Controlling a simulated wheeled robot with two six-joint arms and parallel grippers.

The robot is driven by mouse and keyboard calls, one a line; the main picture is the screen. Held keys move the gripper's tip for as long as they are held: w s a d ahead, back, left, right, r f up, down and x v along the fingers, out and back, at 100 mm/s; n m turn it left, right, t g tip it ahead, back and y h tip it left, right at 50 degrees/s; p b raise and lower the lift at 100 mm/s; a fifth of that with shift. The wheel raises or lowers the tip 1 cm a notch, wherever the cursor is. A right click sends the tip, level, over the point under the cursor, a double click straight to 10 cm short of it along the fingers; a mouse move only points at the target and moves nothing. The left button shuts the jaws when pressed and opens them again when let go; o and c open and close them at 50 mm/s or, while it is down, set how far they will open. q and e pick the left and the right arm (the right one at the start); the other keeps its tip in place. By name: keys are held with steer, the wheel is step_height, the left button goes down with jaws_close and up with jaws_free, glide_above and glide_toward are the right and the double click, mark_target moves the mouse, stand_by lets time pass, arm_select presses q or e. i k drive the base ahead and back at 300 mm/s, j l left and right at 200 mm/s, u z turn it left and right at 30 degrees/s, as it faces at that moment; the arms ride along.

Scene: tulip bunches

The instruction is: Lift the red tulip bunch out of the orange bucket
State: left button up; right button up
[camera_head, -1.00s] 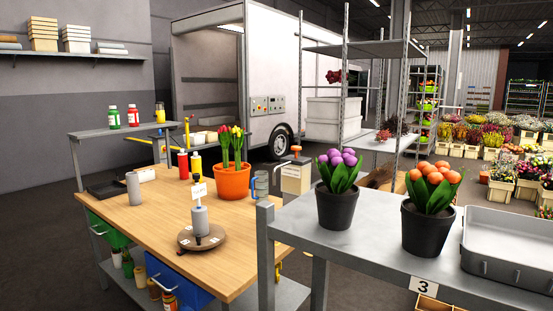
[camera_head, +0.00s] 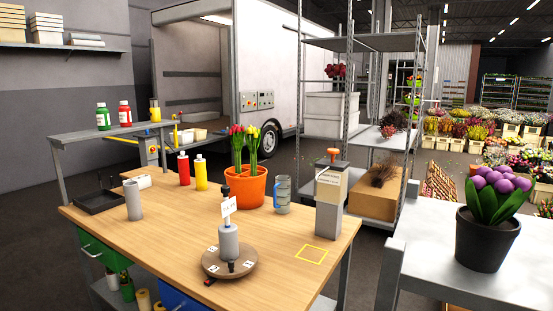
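The orange bucket (camera_head: 250,190) stands on the wooden table in front of me, towards its back edge. The red tulip bunch (camera_head: 236,134) stands upright in the left part of the bucket. A yellow tulip bunch (camera_head: 253,140) stands in it beside the red one, to the right. The lower stems are hidden by the bucket wall. Neither of my grippers shows in the head view.
A grey turntable (camera_head: 229,256) with a bottle-like post stands in front of the bucket. A glass mug (camera_head: 283,194) and a grey box with an orange knob (camera_head: 329,200) stand to its right. Red and yellow bottles (camera_head: 201,172) stand left. A yellow square (camera_head: 311,255) marks clear tabletop.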

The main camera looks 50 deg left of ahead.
mark_target(237, 134)
steer(key=k+j, duration=0.1)
steer(key=j, duration=0.3)
steer(key=k+j+z, duration=0.15)
steer(key=j, duration=0.25)
steer(key=k+j, duration=0.1)
steer(key=j, duration=0.3)
steer(key=k+j+z, duration=0.15)
steer(key=j, duration=0.2)
steer(key=k+j, duration=0.15)
steer(key=j, duration=0.25)
steer(key=k+j+z, duration=0.1)
steer(key=j, duration=0.25)
